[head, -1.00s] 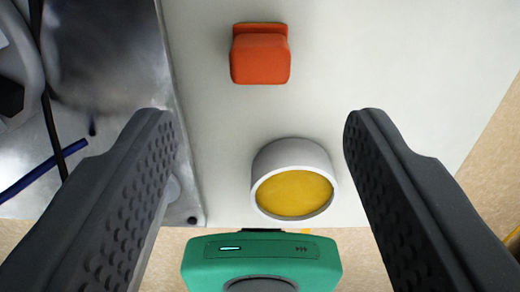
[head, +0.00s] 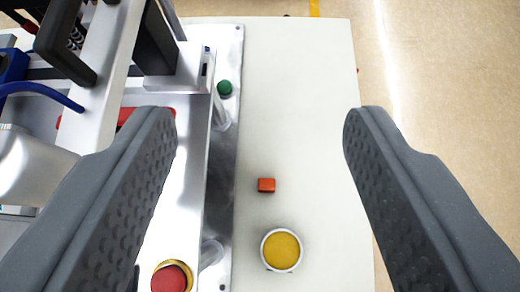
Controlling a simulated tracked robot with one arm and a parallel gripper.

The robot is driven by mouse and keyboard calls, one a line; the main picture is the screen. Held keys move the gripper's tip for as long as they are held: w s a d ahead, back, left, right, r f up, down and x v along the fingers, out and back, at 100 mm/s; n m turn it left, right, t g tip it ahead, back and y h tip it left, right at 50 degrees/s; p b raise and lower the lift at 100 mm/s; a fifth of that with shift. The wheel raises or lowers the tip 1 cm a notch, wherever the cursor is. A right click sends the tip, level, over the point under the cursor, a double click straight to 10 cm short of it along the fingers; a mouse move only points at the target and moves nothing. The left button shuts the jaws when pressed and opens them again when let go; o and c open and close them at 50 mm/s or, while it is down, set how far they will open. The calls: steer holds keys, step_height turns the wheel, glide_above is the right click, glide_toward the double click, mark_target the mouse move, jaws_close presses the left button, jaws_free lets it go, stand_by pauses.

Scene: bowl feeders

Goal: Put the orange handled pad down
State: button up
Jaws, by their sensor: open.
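The orange handled pad (head: 266,185) rests on the pale table top (head: 300,110), apart from other things. It looks small from here, well beyond my fingers. My gripper (head: 262,140) is open and empty, its two dark fingers wide apart at the left and right of the view. The pad shows in the gap between them, far below, with nothing touching it.
A white round cup with a yellow inside (head: 281,250) stands near the pad. At the left is a metal machine plate (head: 225,160) with a green knob (head: 224,87), a red button (head: 170,277) and a blue cable (head: 40,90). The table right of the pad is clear.

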steer(key=s+r+t, duration=0.4)
steer(key=s+r, duration=0.4)
steer(key=r, duration=0.4)
steer(key=shift+s+d, duration=0.15)
steer(key=shift+d, duration=0.15)
steer(key=shift+r, duration=0.1)
